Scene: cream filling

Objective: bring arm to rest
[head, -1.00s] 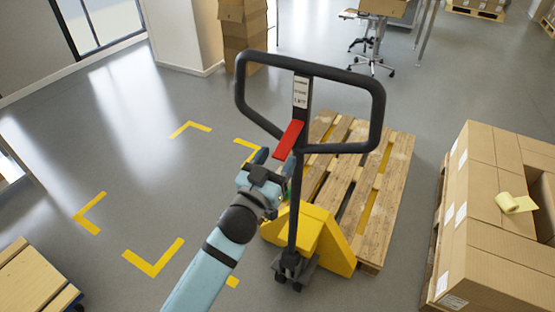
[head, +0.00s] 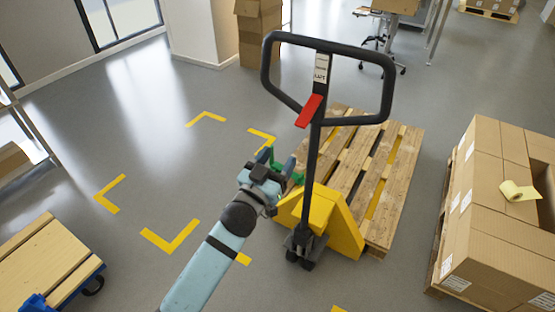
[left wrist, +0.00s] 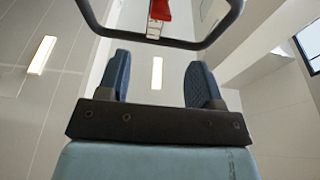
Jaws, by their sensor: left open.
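My left arm comes up from the bottom of the head view, and its gripper (head: 278,161) is open beside the shaft of a yellow pallet jack (head: 331,222). The jack's black loop handle (head: 387,88) with its red lever (head: 309,111) stands above and to the right of the gripper. In the left wrist view the two blue fingers (left wrist: 158,82) are spread apart with nothing between them. The handle (left wrist: 172,43) and red lever (left wrist: 160,9) show beyond them. Whether the gripper touches the jack, I cannot tell. My right gripper is not in view.
A wooden pallet (head: 398,190) lies behind the jack. Stacked cardboard boxes (head: 483,235) with a tape roll (head: 519,190) stand at right. A wooden-topped cart (head: 45,262) is at lower left. Yellow floor marks (head: 172,238) outline clear floor to the left.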

